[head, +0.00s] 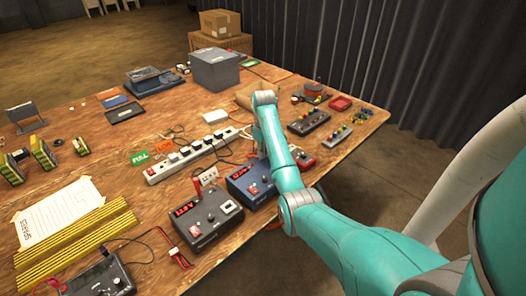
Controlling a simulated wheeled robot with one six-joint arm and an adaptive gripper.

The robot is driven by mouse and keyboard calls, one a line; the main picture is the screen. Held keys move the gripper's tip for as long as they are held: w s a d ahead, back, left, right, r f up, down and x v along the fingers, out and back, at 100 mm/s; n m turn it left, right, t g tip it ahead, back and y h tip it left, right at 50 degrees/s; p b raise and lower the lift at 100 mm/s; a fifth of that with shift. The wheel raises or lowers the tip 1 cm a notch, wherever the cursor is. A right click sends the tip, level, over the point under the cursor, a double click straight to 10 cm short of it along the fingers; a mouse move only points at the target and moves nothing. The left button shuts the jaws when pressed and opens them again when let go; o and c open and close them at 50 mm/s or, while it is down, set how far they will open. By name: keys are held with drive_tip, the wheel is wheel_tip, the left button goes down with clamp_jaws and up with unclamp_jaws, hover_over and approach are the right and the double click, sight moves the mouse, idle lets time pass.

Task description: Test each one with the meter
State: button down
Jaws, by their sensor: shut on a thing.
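A dark multimeter (100,279) with red and black leads lies at the bottom left of the head view. Several yellow-and-black packs (42,153) stand at the left edge of the table. My gripper (262,153) points down just behind the blue charger box (249,184). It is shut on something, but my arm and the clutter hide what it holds. A dark charger box (206,220) with a red display stands in front of the blue one. A red-and-grey box (301,158) is partly behind my arm.
A white power strip (196,155) with several plugs and loose cables crosses the middle. A paper sheet (60,215) and yellow strips (75,245) lie at the left. A grey box (214,70) stands behind.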

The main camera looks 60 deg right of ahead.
drive_tip(key=c, duration=1)
unclamp_jaws()
drive_tip(key=shift+c, duration=0.2)
drive_tip(key=shift+o, duration=0.2)
drive_tip(key=shift+o, duration=1.4)
drive_tip(key=shift+s, duration=0.15)
